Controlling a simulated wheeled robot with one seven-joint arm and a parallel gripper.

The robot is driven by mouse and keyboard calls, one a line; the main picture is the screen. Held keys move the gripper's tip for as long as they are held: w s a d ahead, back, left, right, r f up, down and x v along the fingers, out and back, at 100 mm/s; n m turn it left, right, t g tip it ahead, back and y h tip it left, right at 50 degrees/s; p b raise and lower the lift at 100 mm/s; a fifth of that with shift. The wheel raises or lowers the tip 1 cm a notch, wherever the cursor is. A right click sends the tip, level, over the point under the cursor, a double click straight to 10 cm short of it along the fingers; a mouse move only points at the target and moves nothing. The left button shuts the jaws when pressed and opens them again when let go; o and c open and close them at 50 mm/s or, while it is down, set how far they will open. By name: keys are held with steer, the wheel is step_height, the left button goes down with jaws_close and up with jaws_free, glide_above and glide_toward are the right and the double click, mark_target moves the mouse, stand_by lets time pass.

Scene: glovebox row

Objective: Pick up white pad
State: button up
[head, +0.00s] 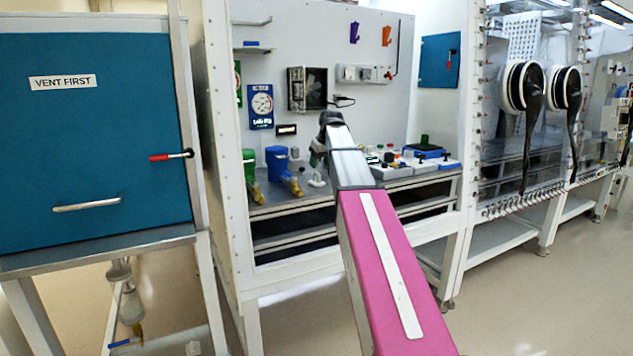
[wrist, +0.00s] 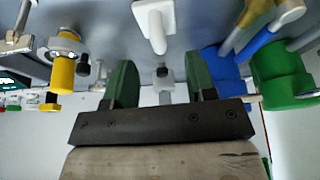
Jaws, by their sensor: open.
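My gripper (wrist: 161,82) shows in the wrist view with its two green fingers apart and nothing held between them. A white piece (wrist: 155,20) with a flat plate and a rounded stem is at the top middle of that view, beyond the fingertips and apart from them. It looks like the white pad, but I cannot be sure. A small grey fitting (wrist: 162,76) shows in the gap, farther off. In the head view my gripper (head: 318,150) is over the bench, partly hidden by my arm. A small white item (head: 317,180) stands just below it.
Blue (head: 277,162) and green (head: 249,165) containers with yellow parts stand left of my gripper on the bench (head: 290,200). Trays with small items (head: 422,165) lie to the right. A yellow cylinder (wrist: 62,72) is left in the wrist view. Frame posts (head: 228,150) border the opening.

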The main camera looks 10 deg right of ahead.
mark_target(318, 172)
steer(key=shift+x, duration=3.35)
steer(key=shift+w+r, duration=0.1)
steer(key=shift+w, duration=0.05)
jaws_close()
